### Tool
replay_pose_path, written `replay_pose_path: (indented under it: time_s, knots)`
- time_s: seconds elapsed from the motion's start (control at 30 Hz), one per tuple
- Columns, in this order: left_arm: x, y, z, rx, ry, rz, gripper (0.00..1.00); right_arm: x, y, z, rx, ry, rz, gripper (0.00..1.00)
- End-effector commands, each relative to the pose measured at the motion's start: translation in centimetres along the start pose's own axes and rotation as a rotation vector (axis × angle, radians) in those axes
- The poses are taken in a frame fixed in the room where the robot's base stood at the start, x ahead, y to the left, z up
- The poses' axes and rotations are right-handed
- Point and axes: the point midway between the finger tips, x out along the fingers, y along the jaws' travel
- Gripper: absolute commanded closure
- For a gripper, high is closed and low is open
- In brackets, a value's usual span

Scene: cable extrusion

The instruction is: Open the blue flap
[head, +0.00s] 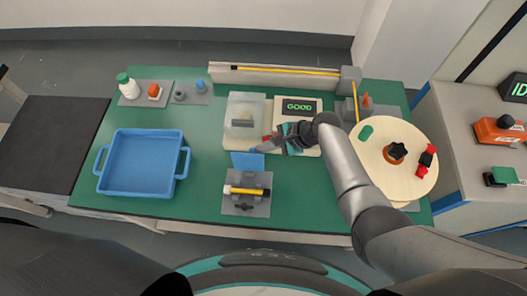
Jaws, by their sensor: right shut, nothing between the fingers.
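The blue flap (247,161) is a small flat blue panel in the middle of the green table, in front of a translucent box (244,118). I cannot tell its exact angle. My right gripper (264,145) is shut with nothing in it and sits at the flap's upper right edge; I cannot tell whether it touches. My right arm reaches in from the lower right and hides part of the pale unit behind it. My left gripper is not in view.
A blue tray (142,191) stands at the left. A grey fixture with a yellow cable (247,190) sits in front of the flap. A display reading GOOD (298,106) is behind the gripper. A round wooden disc (393,188) lies at the right.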

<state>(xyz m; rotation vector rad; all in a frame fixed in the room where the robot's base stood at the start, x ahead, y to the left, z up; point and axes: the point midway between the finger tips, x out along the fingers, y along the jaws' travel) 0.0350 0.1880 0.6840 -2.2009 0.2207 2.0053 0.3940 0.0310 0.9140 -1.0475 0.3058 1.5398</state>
Motion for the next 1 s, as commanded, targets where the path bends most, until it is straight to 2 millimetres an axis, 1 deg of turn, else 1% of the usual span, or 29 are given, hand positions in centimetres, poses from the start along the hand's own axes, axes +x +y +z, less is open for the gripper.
replay_pose_path:
  time_s: [0.13, 0.4, 1.0]
  knots:
    - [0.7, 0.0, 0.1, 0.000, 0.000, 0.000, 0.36, 0.5, -0.5, -0.5, 0.052, -0.023, 0.059, 1.00]
    - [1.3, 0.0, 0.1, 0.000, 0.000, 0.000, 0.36, 0.8, -1.1, -1.1, 0.048, -0.021, 0.055, 1.00]
    - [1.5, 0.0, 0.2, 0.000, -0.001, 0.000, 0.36, 0.9, -1.3, -1.4, 0.047, -0.018, 0.055, 1.00]
